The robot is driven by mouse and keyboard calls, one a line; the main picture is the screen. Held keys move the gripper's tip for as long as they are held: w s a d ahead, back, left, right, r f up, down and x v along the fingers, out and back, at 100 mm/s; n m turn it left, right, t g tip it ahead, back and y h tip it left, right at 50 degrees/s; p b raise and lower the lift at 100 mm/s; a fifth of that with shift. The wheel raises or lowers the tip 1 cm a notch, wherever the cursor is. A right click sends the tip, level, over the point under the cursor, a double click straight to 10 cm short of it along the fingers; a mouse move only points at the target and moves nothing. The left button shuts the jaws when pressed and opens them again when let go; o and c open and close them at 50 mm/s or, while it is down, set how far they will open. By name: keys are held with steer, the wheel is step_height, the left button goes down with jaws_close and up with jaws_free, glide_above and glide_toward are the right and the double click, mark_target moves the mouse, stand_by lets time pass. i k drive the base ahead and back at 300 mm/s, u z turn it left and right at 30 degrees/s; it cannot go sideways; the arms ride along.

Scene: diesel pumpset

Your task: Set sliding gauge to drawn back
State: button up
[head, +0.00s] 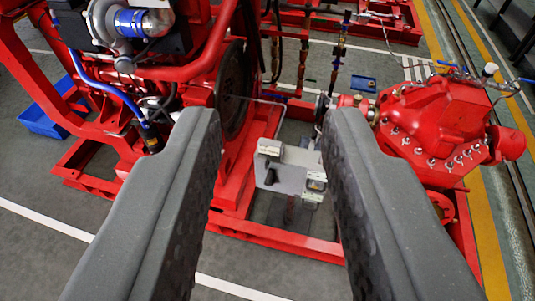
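My gripper (272,128) is open, its two dark grey fingers reaching in from the bottom of the head view with a wide empty gap between them. Through the gap a small light grey device (283,168) shows, mounted low by the red frame; it may be the sliding gauge, but I cannot tell for sure. It lies beyond the fingertips and nothing touches it. Its lower part runs down to a dark post. The position of any slide on it is too small to read.
A red engine frame with a dark flywheel (236,88) stands left of centre. A red pump casing (435,125) stands at the right. A blue tray (45,122) lies on the floor at left.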

mark_target(269, 150)
steer(key=u, duration=0.1)
steer(key=i, duration=1.2)
steer(key=z, duration=0.5)
